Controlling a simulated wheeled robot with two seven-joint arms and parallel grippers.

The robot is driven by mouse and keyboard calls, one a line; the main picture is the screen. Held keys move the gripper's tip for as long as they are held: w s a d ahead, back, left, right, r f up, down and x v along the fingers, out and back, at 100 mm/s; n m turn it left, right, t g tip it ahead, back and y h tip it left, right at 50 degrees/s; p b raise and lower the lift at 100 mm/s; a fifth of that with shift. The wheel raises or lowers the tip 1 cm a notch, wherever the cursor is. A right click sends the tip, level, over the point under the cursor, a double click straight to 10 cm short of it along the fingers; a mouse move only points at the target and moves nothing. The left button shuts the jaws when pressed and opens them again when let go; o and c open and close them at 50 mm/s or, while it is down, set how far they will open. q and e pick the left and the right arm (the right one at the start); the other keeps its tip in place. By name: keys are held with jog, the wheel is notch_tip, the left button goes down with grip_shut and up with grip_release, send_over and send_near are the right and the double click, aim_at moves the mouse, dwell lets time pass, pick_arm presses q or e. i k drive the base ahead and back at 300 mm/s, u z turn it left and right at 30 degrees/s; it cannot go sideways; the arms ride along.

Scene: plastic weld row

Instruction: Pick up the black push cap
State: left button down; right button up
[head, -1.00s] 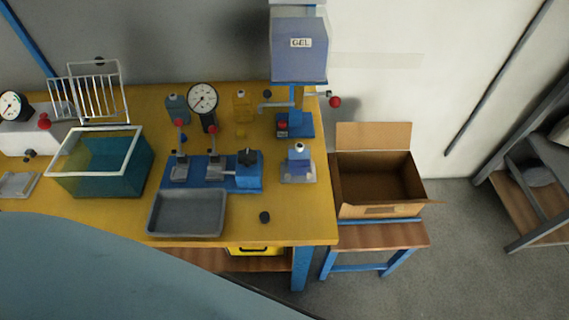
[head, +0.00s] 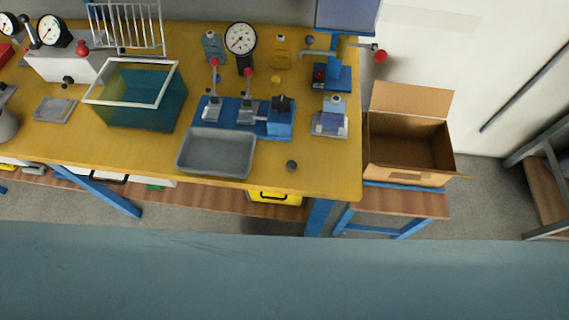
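The black push cap (head: 291,166) is a small dark round piece in the head view. It lies on the yellow bench top (head: 330,180) near the front edge, to the right of the grey tray (head: 215,152). Nothing touches it. Neither of my grippers shows in the head view.
A blue fixture with clamps (head: 280,122) stands behind the tray, and a small bottle on a plate (head: 331,117) stands to the right. A teal tank (head: 140,98) is at the left. An open cardboard box (head: 408,145) sits on a low stand right of the bench.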

aim_at(290, 165)
jog(key=u, duration=1.9)
jog(key=k, duration=0.45)
jog(key=z, duration=0.9)
